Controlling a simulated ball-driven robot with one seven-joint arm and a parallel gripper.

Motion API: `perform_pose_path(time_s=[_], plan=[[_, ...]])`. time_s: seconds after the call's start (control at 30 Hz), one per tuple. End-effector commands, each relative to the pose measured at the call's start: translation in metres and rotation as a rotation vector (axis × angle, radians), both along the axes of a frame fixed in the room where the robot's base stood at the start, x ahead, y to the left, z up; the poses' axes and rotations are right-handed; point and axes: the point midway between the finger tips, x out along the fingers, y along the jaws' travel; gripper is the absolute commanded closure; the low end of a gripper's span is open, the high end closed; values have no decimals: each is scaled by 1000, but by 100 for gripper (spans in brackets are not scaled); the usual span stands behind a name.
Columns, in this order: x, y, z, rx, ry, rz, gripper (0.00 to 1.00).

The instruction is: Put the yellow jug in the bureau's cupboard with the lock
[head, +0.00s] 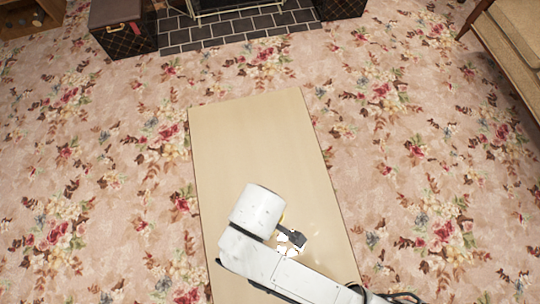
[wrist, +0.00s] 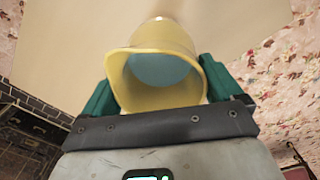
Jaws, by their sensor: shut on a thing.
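The yellow jug (wrist: 182,98) is in the wrist view, between the green fingers of my gripper (wrist: 157,86). My gripper is shut on it. The jug's wide mouth faces the wrist camera and its inside looks blue-grey. In the head view my arm hides nearly all of the jug, and my gripper (head: 291,238) shows only in part, above a long pale wooden surface (head: 250,140). I cannot tell whether the jug touches that surface. I do not see a bureau, a cupboard or a lock that I can make out.
Flowered carpet (head: 430,150) lies open on both sides of the pale surface. A dark tiled hearth (head: 235,32) is at the top. A brown trunk (head: 122,28) stands left of it. A padded wooden seat (head: 510,35) is at the top right.

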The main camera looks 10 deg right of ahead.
Motion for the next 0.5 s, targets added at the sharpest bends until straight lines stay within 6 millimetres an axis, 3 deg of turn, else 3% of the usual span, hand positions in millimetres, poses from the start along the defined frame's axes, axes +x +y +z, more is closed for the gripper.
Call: perform_pose_path(time_s=[0.23,0.5], plan=[[53,-15,-24,0,-1,-5,62],[87,-25,-67,0,0,-2,62]])
